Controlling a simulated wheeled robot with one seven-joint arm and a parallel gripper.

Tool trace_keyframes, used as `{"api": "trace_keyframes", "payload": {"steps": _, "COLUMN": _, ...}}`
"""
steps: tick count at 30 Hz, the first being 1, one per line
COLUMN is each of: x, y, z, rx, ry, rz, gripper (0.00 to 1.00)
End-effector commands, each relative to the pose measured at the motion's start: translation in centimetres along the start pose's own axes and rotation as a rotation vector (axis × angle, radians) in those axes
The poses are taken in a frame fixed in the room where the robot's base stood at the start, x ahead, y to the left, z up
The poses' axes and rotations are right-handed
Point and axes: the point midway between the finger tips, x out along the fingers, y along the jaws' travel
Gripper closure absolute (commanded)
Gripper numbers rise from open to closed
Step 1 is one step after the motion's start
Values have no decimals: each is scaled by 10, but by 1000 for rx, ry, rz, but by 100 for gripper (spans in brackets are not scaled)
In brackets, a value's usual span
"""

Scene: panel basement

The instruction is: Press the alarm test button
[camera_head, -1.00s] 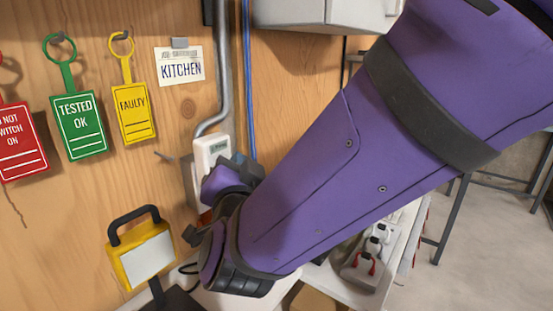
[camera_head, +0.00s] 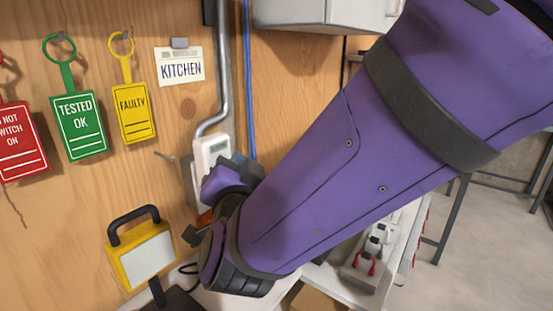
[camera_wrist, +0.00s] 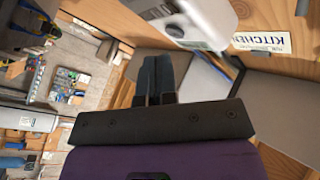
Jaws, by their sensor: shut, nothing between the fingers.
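A white wall box (camera_head: 211,148) with a small display stands below the grey conduit; my gripper and wrist hide its lower part. A white casing at the top of the wrist view (camera_wrist: 205,22), next to the upside-down KITCHEN card, looks like the same box. I cannot tell whether it is the alarm, and I cannot make out a test button. My gripper (camera_wrist: 154,60) is shut and empty in the wrist view, its dark fingertips below the casing and apart from it in the picture.
The KITCHEN card (camera_head: 181,68), a green TESTED OK tag (camera_head: 79,125), a yellow FAULTY tag (camera_head: 133,112) and a red tag (camera_head: 20,140) hang on the wooden panel. A yellow work lamp (camera_head: 145,258) stands at lower left. A grey box (camera_head: 320,14) is above.

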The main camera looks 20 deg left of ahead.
Motion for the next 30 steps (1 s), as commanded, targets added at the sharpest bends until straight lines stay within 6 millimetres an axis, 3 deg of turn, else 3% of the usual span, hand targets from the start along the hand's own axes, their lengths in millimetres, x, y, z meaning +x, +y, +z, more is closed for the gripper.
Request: {"api": "trace_keyframes", "payload": {"steps": 30, "x": 6, "y": -5, "z": 4, "rx": 0, "ry": 0, "rz": 0, "gripper": 100}}
